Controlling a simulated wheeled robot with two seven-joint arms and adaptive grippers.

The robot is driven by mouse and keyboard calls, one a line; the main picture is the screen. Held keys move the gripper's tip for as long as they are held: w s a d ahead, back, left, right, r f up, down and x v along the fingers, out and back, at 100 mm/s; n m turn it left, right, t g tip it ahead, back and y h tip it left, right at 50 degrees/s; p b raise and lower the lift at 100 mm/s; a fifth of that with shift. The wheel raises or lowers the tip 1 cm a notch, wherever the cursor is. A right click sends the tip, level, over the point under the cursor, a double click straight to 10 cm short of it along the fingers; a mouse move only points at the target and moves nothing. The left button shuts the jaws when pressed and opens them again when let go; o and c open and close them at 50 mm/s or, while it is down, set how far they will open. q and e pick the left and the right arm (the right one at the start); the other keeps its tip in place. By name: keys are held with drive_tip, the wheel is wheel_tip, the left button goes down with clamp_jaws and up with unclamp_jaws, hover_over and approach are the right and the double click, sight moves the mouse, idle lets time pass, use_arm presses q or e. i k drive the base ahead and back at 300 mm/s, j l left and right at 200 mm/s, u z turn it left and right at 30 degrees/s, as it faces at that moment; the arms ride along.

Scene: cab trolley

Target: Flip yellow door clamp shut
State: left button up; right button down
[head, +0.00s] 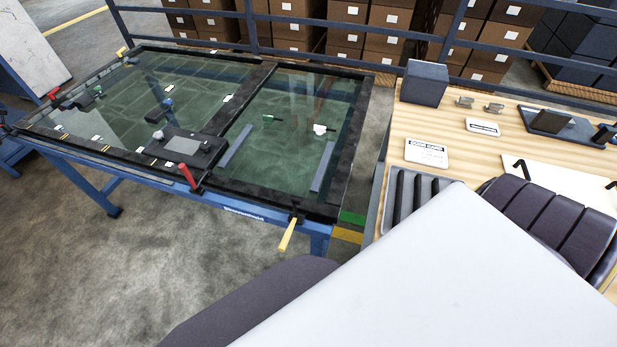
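A yellow clamp handle (287,236) sits at the near right corner of the black-framed glass door (335,211). It juts out past the frame's edge and slopes down toward the floor side, with its dark base on the frame. A second small yellow clamp part (122,51) shows at the far left corner of the door. Neither of my grippers is in view. Large white and dark grey parts, probably my own arm links, fill the lower middle and right.
The door lies on a blue trolley (255,212). Red clamp handles (188,178) (53,94) stand on it, one beside a dark device (180,146). A wooden bench (450,110) with a grey box (425,82) and labels stands right. Open floor (190,260) lies in front; blue rails and boxes stand behind.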

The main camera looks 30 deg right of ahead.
sight(296, 202)
drive_tip(key=l+z, duration=0.1)
drive_tip(key=z, duration=0.65)
drive_tip(key=k+j, duration=0.1)
drive_tip(key=j, duration=0.25)
drive_tip(key=k+j, duration=0.1)
drive_tip(key=j, duration=0.3)
drive_tip(key=k+j, duration=0.1)
drive_tip(key=j, duration=0.25)
drive_tip(key=k+j+u, duration=0.1)
drive_tip(key=j, duration=0.3)
